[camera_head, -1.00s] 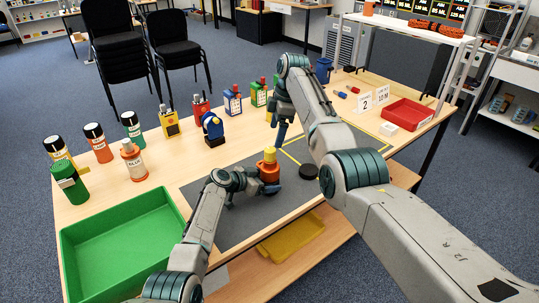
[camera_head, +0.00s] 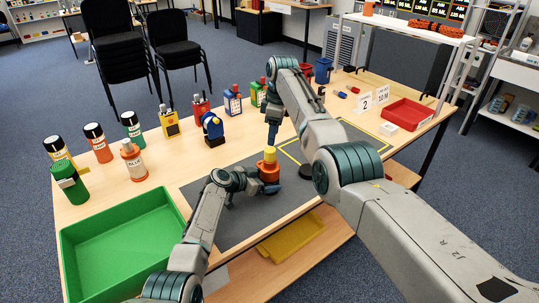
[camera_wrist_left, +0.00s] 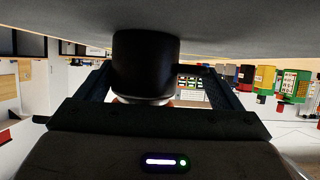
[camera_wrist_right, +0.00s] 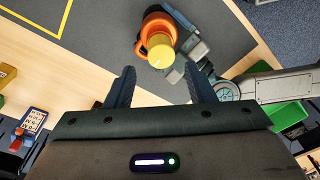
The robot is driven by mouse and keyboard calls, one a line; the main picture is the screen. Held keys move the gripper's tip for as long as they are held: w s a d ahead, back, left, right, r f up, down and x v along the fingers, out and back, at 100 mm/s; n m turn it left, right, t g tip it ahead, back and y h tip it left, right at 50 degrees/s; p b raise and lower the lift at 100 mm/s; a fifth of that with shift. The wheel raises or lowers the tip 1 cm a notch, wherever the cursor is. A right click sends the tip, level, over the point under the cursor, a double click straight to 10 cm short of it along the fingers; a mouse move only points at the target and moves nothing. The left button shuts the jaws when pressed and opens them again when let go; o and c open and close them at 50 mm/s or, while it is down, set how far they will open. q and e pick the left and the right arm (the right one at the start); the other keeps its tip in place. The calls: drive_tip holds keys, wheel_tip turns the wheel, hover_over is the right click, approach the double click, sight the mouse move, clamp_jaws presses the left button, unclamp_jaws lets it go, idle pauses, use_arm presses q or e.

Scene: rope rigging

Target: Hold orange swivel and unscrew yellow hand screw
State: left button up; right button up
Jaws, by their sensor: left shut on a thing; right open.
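The orange swivel (camera_head: 268,173) stands upright on the grey mat (camera_head: 232,222), with the yellow hand screw (camera_head: 270,154) on its top. My left gripper (camera_head: 257,187) is low at the swivel's left side and shut on it; its fingertips are partly hidden. The left wrist view shows a dark cylinder (camera_wrist_left: 145,60) between its fingers. My right gripper (camera_head: 272,138) is open and empty, above and behind the screw in the head view. In the right wrist view the screw (camera_wrist_right: 161,53) and swivel (camera_wrist_right: 158,28) lie just beyond the open fingers (camera_wrist_right: 160,80), apart from them.
A green tray (camera_head: 75,245) fills the table's front left. Several bottles (camera_head: 134,160) and a blue device (camera_head: 212,128) stand along the left and back. A red tray (camera_head: 407,112) is at the right. A yellow tray (camera_head: 292,238) sits below the table's front edge.

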sight(270, 149)
drive_tip(key=m, duration=0.1)
drive_tip(key=a+m+h, duration=0.1)
drive_tip(key=m, duration=0.1)
drive_tip(key=shift+s+f, duration=0.1)
drive_tip(key=shift+f, duration=0.2)
drive_tip(key=shift+f+m, duration=0.2)
drive_tip(key=shift+m, duration=0.3)
wheel_tip(270, 149, down, 4)
drive_tip(key=shift+f, duration=0.35)
drive_tip(key=n, duration=1)
drive_tip(key=m, duration=0.9)
drive_tip(key=shift+m, duration=0.4)
